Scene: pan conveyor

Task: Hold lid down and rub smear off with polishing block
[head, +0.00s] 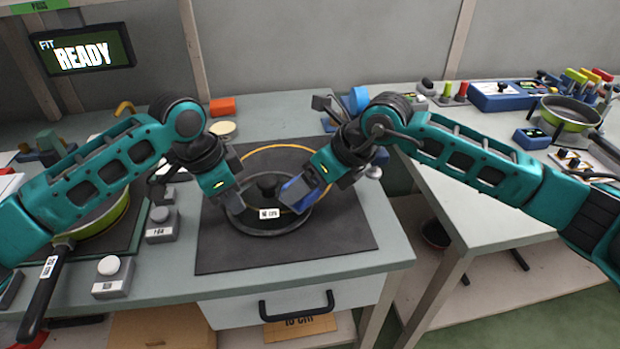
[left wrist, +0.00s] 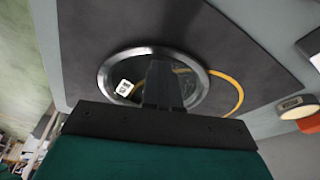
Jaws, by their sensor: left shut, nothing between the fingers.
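The round lid (head: 262,226) with a grey metal rim, dark top and black knob (head: 267,183) lies on a dark mat (head: 340,222). It also shows in the left wrist view (left wrist: 112,68), where a dull yellow-brown streak (left wrist: 183,71), perhaps the smear, shows beside my fingers. My left gripper (head: 236,204) is shut and empty, fingers pointing down at the lid's left part; contact cannot be told. My right gripper (head: 314,178) is shut on the blue polishing block (head: 297,192), which is tilted over the lid's right part. The lid's far part is partly hidden by my grippers.
A yellow ring (head: 270,147) marks the mat around the lid's far side. Button boxes (head: 160,225) and a green pan (head: 95,220) stand to the left. A screen reading READY (head: 82,52) hangs at upper left. The mat's front is clear.

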